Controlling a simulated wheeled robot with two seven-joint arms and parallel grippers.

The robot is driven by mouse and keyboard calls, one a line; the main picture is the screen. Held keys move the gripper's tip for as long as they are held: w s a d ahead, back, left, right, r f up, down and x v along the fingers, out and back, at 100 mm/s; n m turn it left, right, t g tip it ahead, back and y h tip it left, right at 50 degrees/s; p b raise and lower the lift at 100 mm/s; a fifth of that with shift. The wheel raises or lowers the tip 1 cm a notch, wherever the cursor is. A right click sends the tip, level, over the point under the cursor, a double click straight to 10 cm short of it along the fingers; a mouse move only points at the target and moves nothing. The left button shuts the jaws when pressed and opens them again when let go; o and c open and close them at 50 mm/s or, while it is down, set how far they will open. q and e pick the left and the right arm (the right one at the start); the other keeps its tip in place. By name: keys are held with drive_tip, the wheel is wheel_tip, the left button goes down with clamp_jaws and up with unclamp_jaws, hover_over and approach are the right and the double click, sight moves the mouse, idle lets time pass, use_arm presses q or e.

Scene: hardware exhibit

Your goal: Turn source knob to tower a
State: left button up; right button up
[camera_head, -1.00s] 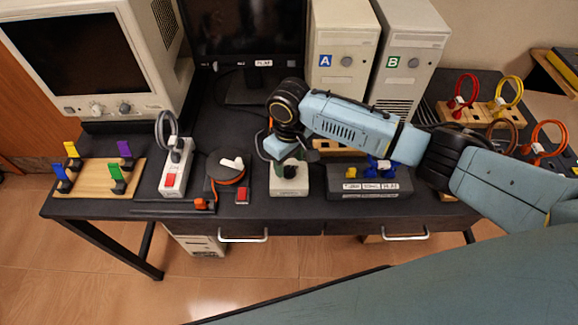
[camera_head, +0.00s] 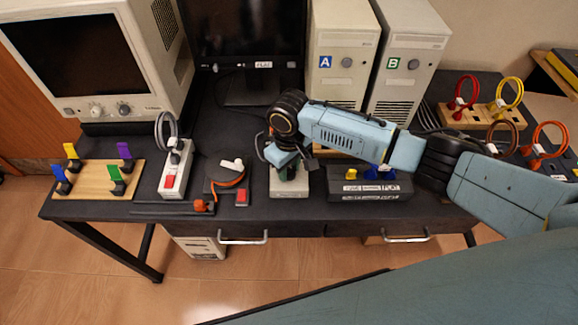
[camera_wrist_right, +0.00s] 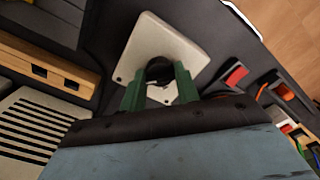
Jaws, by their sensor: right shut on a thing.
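The source knob is a dark round knob (camera_wrist_right: 159,69) on a small white box, which sits on the dark table near its front edge. The white box (camera_head: 289,190) shows in the head view and its pale top plate (camera_wrist_right: 166,38) in the right wrist view. My right gripper (camera_wrist_right: 160,78) is shut on the knob from above, with a green finger on either side. In the head view the right gripper (camera_head: 288,168) hides most of the knob, and its pointing direction cannot be read. Tower A (camera_head: 339,35), with a blue A label, stands behind. My left gripper is not in view.
Tower B (camera_head: 405,45) stands right of tower A. A labelled dark box (camera_head: 368,188) sits close right of the knob box. A round device with an orange cable (camera_head: 229,178) and a white power strip (camera_head: 173,178) are to its left.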

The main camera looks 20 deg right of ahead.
drive_tip(key=n+p, duration=0.3)
drive_tip(key=shift+r, duration=0.15)
drive_tip(key=n+p, duration=0.2)
drive_tip(key=n, duration=0.7)
drive_tip(key=shift+n+p, duration=0.3)
drive_tip(key=shift+p, duration=0.1)
drive_tip(key=n, duration=0.5)
drive_tip(key=shift+n, duration=0.3)
drive_tip(key=o, duration=1)
drive_tip(key=shift+c, duration=0.2)
